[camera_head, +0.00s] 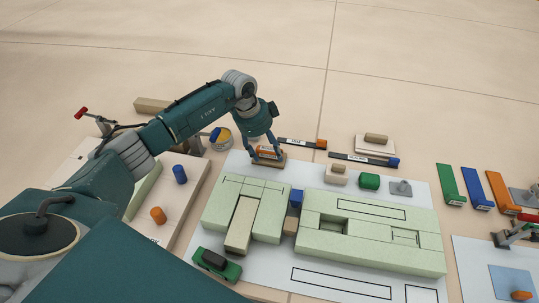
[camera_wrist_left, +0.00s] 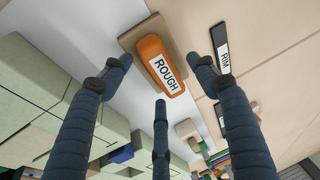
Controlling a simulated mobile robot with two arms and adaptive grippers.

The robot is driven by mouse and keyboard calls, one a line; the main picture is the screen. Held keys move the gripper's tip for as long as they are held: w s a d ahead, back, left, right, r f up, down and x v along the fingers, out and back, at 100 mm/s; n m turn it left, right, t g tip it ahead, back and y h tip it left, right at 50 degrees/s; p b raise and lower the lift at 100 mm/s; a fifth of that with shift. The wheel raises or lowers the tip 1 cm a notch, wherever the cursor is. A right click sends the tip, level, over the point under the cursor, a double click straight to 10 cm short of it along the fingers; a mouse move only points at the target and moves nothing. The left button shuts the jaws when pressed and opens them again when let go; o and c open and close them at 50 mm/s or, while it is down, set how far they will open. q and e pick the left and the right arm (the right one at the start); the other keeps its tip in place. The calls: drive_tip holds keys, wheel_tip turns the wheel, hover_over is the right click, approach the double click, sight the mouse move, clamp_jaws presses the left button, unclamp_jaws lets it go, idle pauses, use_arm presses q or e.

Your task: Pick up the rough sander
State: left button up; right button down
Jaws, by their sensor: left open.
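The rough sander has an orange handle with a white label reading ROUGH on a tan block. It lies at the back left of the pale work board in the head view (camera_head: 268,159) and near the top middle of the left wrist view (camera_wrist_left: 160,65). My left gripper (camera_head: 265,148) is open just over it, partly hiding it in the head view. In the left wrist view, the fingers of the left gripper (camera_wrist_left: 158,68) are spread, one to each side of the sander and one below it in the picture. My right gripper is not in view.
Pale green panels (camera_head: 375,244) cover much of the board. A black strip labelled RIM (camera_wrist_left: 221,50) lies right of the sander in the wrist view. Other blocks with handles (camera_head: 336,174) stand to the right.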

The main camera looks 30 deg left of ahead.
sight(268, 151)
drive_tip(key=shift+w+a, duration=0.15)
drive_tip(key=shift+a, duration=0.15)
use_arm(q)
drive_tip(key=shift+f, duration=0.25)
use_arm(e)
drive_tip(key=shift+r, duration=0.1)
use_arm(q)
drive_tip(key=c, duration=1.4)
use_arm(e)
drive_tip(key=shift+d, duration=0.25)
use_arm(q)
drive_tip(key=shift+r, duration=0.1)
drive_tip(key=shift+c, duration=0.2)
